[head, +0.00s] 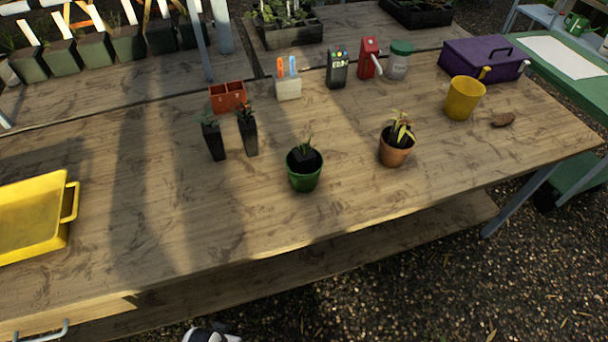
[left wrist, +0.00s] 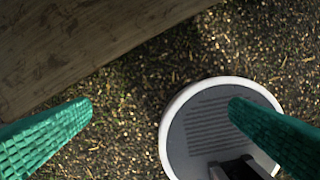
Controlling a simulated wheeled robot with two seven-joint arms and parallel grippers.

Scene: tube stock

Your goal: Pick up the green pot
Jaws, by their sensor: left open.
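The green pot (head: 304,174) stands upright on the wooden table near its front edge, in the middle of the head view. It holds dark soil and a small plant. My left gripper (left wrist: 160,112) shows only in the left wrist view, its two green fingers wide apart with nothing between them. Below it are gravel and the table's edge. The green pot is not in the left wrist view. My right gripper is in neither view.
A terracotta pot (head: 395,156) with a plant stands right of the green pot. Two black tall pots (head: 214,142) are at its left. A yellow tray (head: 30,219) lies at the far left. A yellow cup (head: 462,98) and purple box (head: 484,62) stand right. Bare wood surrounds the green pot.

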